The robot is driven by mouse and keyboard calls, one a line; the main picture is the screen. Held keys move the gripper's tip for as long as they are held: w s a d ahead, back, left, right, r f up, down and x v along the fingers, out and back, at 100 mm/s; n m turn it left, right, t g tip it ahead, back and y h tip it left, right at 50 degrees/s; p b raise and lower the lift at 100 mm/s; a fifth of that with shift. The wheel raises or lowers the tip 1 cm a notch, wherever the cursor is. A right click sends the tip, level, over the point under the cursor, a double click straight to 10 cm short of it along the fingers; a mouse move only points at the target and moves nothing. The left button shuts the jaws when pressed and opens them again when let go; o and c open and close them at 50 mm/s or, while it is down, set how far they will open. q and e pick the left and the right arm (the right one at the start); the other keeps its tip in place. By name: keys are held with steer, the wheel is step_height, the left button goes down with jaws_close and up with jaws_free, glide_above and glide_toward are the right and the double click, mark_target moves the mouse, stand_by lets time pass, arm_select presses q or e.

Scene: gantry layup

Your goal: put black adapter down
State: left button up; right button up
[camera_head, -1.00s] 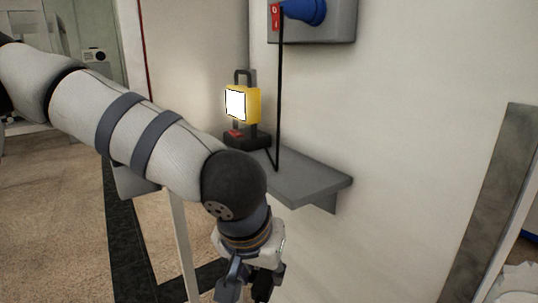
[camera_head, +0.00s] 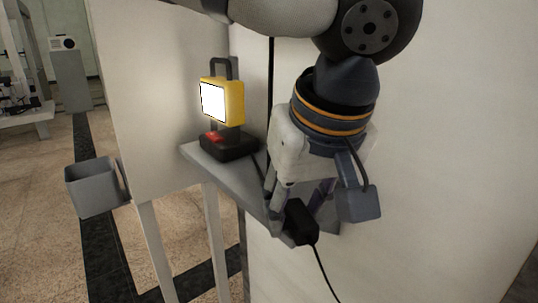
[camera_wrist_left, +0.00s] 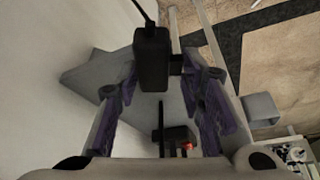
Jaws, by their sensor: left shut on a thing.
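The black adapter (camera_head: 300,222) is a small dark block with a thin cable trailing down to the right. My left gripper (camera_head: 292,212) points down and is shut on it. The left wrist view shows the adapter (camera_wrist_left: 152,60) between the fingers, with its cable leaving at the top. The adapter is at the near end of the grey wall shelf (camera_head: 205,162). I cannot tell whether it touches the shelf, since my fingers and the adapter hide that part. My right gripper is not in view.
A lit yellow work lamp (camera_head: 228,100) on a black base with a red part stands at the shelf's far end. A black cable (camera_head: 270,95) hangs behind my arm. A grey bin (camera_head: 92,190) is left of the shelf. The wall is close behind.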

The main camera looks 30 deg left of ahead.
arm_select(q)
steer(key=w+a, duration=1)
steer(key=shift+w+a+r, duration=0.1)
steer(key=shift+w+a, duration=0.1)
steer(key=shift+a, duration=0.05)
steer(key=shift+w+a, duration=1.1)
steer(key=shift+a, duration=0.1)
steer(key=shift+a+f, duration=0.1)
steer(key=shift+f, duration=0.8)
steer(key=o, duration=1.2)
steer(key=shift+c, duration=0.2)
